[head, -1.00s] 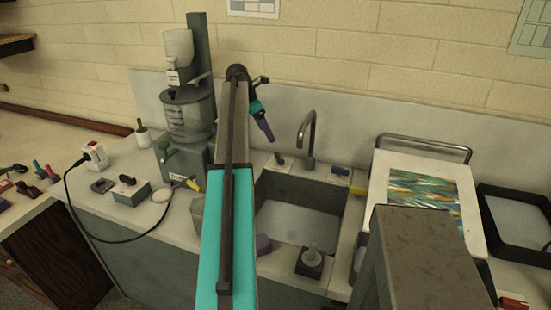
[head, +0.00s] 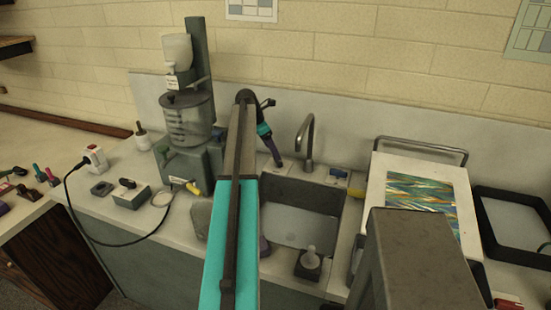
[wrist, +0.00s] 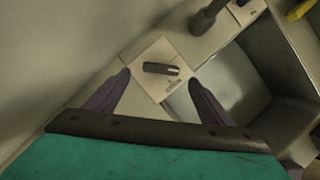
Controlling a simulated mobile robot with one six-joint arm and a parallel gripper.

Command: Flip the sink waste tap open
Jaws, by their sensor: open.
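The sink waste tap shows in the wrist view as a short dark lever (wrist: 161,69) on a pale square plate beside the sink. The lever lies roughly crosswise in that picture, between and just beyond my fingertips. My gripper (wrist: 159,77) is open and empty, with one dark purple finger to each side of the lever; I see no contact. In the head view my gripper (head: 277,162) is low over the back left corner of the sink (head: 300,226), and it hides the tap there. The sink basin is at the right in the wrist view (wrist: 245,85).
A curved grey faucet (head: 308,140) stands just right of my gripper; its base shows at the wrist view's top. A machine with a clear vessel (head: 188,120) stands left of my arm. A white board with a marbled sheet (head: 420,200) lies right of the sink.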

